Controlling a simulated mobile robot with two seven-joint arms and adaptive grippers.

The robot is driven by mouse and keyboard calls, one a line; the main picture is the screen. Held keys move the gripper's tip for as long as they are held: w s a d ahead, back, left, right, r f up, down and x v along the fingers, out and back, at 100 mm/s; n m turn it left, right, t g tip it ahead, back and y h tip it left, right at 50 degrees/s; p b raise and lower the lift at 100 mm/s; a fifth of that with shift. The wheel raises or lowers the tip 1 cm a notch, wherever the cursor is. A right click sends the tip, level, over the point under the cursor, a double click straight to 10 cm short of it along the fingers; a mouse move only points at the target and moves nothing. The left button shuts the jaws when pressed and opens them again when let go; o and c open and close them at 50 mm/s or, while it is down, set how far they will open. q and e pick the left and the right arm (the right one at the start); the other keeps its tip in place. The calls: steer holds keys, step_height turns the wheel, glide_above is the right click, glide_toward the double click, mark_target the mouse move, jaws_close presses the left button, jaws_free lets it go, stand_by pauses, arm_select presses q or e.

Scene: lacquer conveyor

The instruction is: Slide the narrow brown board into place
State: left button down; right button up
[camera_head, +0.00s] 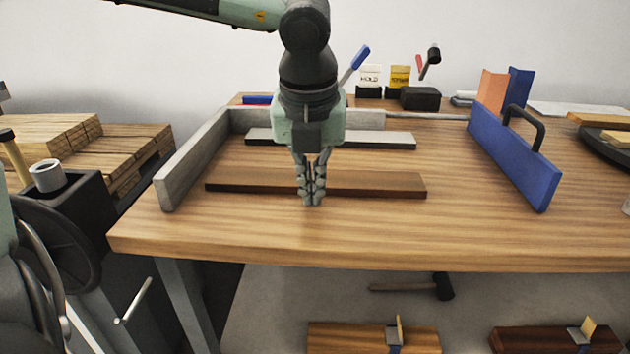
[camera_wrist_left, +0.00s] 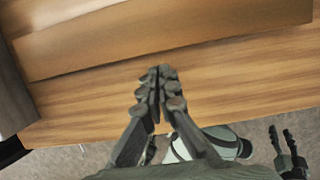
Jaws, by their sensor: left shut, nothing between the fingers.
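The narrow brown board (camera_head: 385,184) lies flat on the wooden table, running left to right. Its left end is a gap away from the grey side rail (camera_head: 190,165). It also shows in the left wrist view (camera_wrist_left: 130,35), across the top. My left gripper (camera_head: 313,200) points down at the board's front long edge, near its middle, and is shut and empty. Its fingertips show together in the left wrist view (camera_wrist_left: 160,72); contact with the board is unclear. My right gripper (camera_wrist_left: 282,135) shows at the lower right there, fingers apart.
A grey and dark strip (camera_head: 385,140) lies behind the board, before the grey back rail (camera_head: 250,119). A blue plate with a black handle (camera_head: 510,155) stands at the right. The table (camera_head: 400,235) is clear in front. Pallets (camera_head: 90,150) stand left.

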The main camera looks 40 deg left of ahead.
arm_select(q)
steer(key=shift+w+a+b, duration=0.25)
steer(key=shift+w+a, duration=0.25)
steer(key=shift+w, duration=0.3)
steer(key=shift+w+a+b, duration=0.25)
steer(key=shift+w+a, duration=0.25)
steer(key=shift+w, duration=0.25)
steer(key=shift+w+a+b, duration=0.25)
steer(key=shift+w+a, duration=0.25)
steer(key=shift+w, duration=0.3)
steer(key=shift+w+a+b, duration=0.15)
steer(key=shift+w+a, duration=0.5)
steer(key=shift+w, duration=0.4)
steer(key=shift+w+a+b, duration=0.1)
steer(key=shift+w+a, duration=0.5)
steer(key=shift+w, duration=0.45)
steer(key=shift+w+a+b, duration=0.15)
steer(key=shift+w+a, duration=0.5)
steer(key=shift+w, duration=0.4)
steer(key=shift+s, duration=0.1)
